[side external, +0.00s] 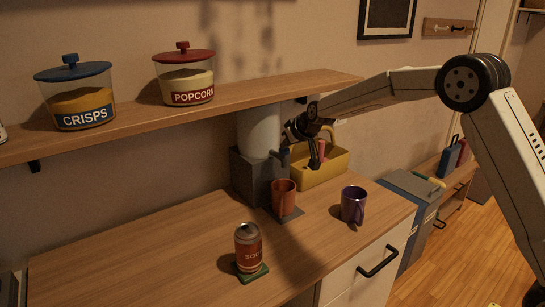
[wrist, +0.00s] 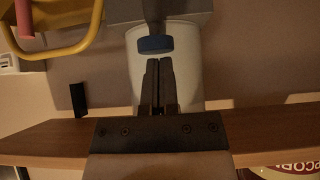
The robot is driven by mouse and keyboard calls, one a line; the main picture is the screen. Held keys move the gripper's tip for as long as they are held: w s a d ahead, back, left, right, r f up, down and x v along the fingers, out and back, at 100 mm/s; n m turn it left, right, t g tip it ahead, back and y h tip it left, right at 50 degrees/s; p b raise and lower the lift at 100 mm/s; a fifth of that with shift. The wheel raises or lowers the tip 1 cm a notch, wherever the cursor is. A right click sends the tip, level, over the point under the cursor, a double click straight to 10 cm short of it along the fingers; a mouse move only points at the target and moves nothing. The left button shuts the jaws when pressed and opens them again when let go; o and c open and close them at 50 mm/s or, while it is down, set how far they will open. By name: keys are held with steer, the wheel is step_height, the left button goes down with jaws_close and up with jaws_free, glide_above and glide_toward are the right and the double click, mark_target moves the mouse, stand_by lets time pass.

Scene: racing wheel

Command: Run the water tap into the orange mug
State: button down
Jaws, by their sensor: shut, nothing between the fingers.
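The orange mug (side external: 284,198) stands upright on a small dark tray at the foot of the water dispenser (side external: 248,180), a grey base with a white tank. The dispenser's tap is partly hidden by my gripper in the side view. In the wrist view a blue-ended tap lever (wrist: 155,45) sticks out in front of the tank. My gripper (side external: 286,141) is beside the tank, above the orange mug. In the wrist view my gripper (wrist: 158,62) is shut and empty, its tips close to the blue end; I cannot tell whether they touch.
A shelf (side external: 240,91) with crisps and popcorn jars runs overhead. A yellow caddy (side external: 322,174) stands right of the dispenser. A purple mug (side external: 352,204) and a soda can (side external: 248,246) on a green coaster stand nearer the front. The counter's left part is clear.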

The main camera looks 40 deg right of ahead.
steer(key=shift+s+f, duration=0.1)
steer(key=shift+f, duration=1.3)
stand_by(3.5)
steer(key=shift+r, duration=0.7)
steer(key=r, duration=0.4)
steer(key=shift+w, duration=0.2)
steer(key=v, duration=1)
steer(key=shift+f, duration=0.15)
